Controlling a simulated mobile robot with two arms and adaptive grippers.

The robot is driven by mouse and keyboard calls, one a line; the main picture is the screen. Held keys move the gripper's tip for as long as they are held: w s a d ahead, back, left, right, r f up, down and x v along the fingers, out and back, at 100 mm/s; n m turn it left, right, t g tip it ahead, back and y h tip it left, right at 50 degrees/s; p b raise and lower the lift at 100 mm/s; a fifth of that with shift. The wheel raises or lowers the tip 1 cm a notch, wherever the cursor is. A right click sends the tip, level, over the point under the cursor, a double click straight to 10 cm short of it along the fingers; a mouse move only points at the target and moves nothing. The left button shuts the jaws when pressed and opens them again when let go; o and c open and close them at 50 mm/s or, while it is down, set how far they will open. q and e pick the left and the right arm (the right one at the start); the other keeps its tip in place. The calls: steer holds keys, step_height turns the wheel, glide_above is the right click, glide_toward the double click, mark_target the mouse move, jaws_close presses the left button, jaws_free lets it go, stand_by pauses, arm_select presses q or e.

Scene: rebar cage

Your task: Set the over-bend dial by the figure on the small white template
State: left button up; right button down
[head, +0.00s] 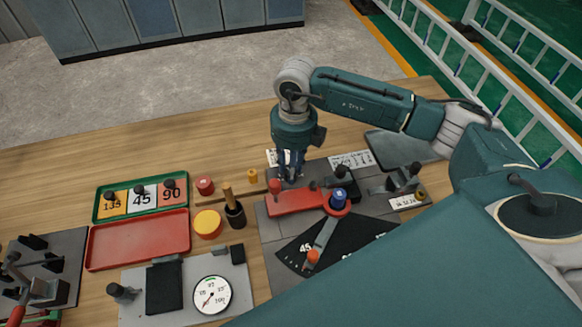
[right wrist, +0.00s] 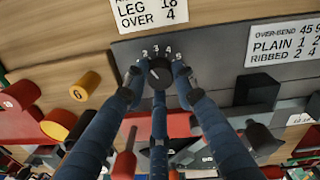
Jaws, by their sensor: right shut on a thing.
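My right gripper (head: 290,175) reaches down at the back of the grey bender plate. In the right wrist view its fingers (right wrist: 158,82) are shut around the black over-bend dial (right wrist: 157,70). Figures including 2, 3, 4 and 5 arc behind the dial; I cannot tell which one it points at. The small white template (right wrist: 150,12) lies just behind the plate and reads LEG 18, OVER 4; it also shows in the head view (head: 273,158). My left gripper is not in view.
A white over-bend table (right wrist: 285,38) lists plain and ribbed rows. A red block (head: 295,203), blue-topped post (head: 338,199) and black angle plate (head: 350,240) stand in front. A green tray (head: 98,214) with number cards, an empty red tray (head: 140,240) and a gauge (head: 212,295) lie left.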

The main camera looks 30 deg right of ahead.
steer(key=shift+w+r, duration=0.15)
steer(key=c, duration=1.4)
jaws_free()
step_height(320, 180, up, 12)
steer(key=shift+d, duration=0.3)
